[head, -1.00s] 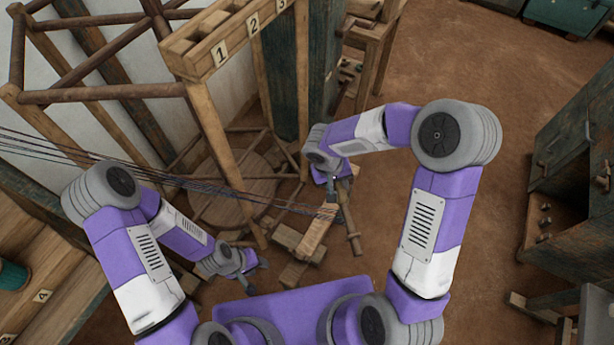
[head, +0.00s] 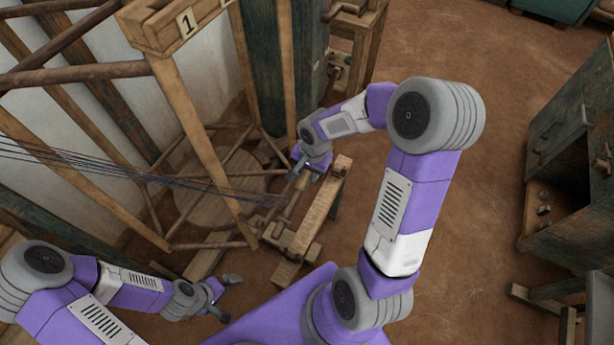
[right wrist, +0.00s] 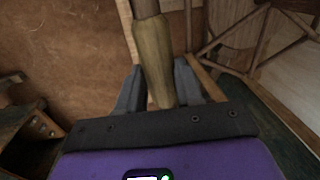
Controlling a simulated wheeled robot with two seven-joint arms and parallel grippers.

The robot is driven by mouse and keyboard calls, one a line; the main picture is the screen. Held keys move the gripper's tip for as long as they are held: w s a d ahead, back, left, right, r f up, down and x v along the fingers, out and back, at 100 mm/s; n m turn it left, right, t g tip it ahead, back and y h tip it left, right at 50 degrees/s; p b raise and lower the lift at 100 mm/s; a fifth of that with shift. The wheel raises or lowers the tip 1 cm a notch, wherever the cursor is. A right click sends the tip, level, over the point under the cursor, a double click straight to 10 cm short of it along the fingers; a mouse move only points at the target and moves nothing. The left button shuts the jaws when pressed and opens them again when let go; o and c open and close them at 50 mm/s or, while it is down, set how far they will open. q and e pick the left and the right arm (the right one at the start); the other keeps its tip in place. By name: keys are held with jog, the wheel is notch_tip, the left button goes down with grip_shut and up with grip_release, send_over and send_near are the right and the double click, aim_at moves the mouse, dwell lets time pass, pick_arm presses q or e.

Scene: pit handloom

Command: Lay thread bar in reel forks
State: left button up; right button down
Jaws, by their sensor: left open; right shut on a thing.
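The thread bar (head: 289,208) is a thin wooden bar with dark threads (head: 150,176) running to it from the left in the head view. My right gripper (head: 305,175) is shut on its upper end. In the right wrist view a rounded wooden handle of the bar (right wrist: 152,60) sits between the fingers (right wrist: 160,90). The bar is close beside a light wooden stand (head: 320,210), on its left. I cannot make out the reel forks clearly, nor whether the bar touches them. My left gripper (head: 222,297) is open and empty, low at the left.
The loom frame (head: 195,135) with its posts and rails stands at the left, with a round wooden disc (head: 208,190) on the floor behind it. A dark cabinet (head: 572,150) stands at the right. The brown floor (head: 490,120) between is clear.

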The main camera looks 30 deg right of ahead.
jog(key=shift+w+d+m, duration=0.1)
jog(key=shift+d+m, duration=0.05)
jog(key=shift+m, duration=0.15)
jog(key=shift+w+a, duration=0.2)
jog(key=shift+w, duration=0.2)
jog(key=shift+w+a, duration=2.15)
jog(key=shift+w, duration=1.35)
jog(key=shift+s+f+b, duration=0.1)
jog(key=shift+f+b, duration=2)
jog(key=shift+f, duration=0.65)
jog(key=shift+d, duration=0.1)
jog(key=c, duration=0.7)
grip_release()
jog(key=shift+o, duration=0.2)
jog(key=shift+r, duration=0.1)
